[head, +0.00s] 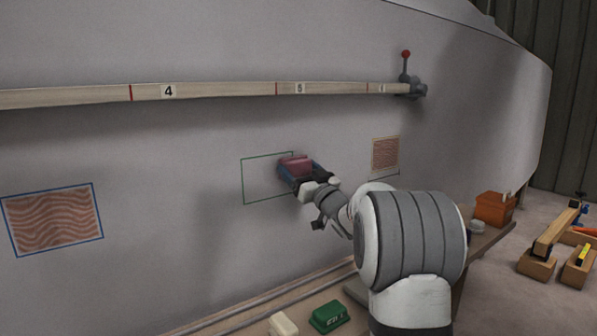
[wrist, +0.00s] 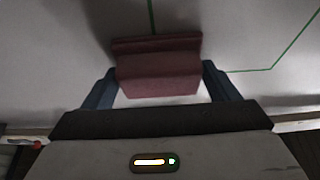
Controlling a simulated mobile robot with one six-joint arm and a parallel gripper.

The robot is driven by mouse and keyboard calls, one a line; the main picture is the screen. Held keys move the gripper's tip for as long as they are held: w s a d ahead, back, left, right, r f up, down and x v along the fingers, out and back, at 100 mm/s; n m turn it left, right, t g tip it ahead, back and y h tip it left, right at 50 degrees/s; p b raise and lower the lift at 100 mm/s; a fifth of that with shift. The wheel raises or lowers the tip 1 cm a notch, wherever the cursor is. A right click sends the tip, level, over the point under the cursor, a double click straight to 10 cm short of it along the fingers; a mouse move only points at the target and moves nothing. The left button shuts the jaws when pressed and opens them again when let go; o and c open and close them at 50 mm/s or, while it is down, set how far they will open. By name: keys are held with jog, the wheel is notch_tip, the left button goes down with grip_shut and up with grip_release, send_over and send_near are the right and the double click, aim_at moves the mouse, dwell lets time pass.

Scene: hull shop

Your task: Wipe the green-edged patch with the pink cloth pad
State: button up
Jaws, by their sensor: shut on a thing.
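The green-edged patch (head: 262,180) is a thin green outline on the grey hull wall; the part inside it that I can see is plain grey. Its right part is hidden behind my gripper and arm in the head view. My gripper (head: 303,177) has blue fingers and is shut on the pink cloth pad (head: 294,165), at the patch's right part. In the wrist view the pad (wrist: 158,75) sits between the fingers, facing the wall, with green lines beyond it. I cannot tell whether the pad touches the wall.
A blue-edged patch (head: 52,219) with wavy reddish marks is at left; a smaller reddish patch (head: 385,154) is at right. A numbered wooden batten (head: 220,90) runs above. Below are a green block (head: 328,316), a cream block (head: 283,325) and an orange box (head: 494,208).

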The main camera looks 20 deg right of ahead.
jog(key=shift+s, duration=0.1)
jog(key=shift+s+d, duration=0.15)
jog(key=shift+s, duration=0.35)
jog(key=s, duration=0.2)
jog(key=s+d+b, duration=0.1)
jog(key=s, duration=0.1)
jog(key=shift+d+b, duration=0.2)
jog(key=shift+b, duration=0.1)
jog(key=shift+s+d+r, duration=0.1)
jog(key=shift+s, duration=0.25)
jog(key=shift+s, duration=0.1)
jog(key=shift+s+d+b, duration=0.15)
jog(key=shift+s+d, duration=0.1)
jog(key=shift+s, duration=0.5)
jog(key=shift+s+d+b, duration=0.1)
jog(key=shift+s+d, duration=0.2)
jog(key=shift+s, duration=0.5)
jog(key=shift+s+d+b, duration=0.15)
jog(key=shift+s+d, duration=0.1)
jog(key=shift+s, duration=0.5)
jog(key=shift+r, duration=0.1)
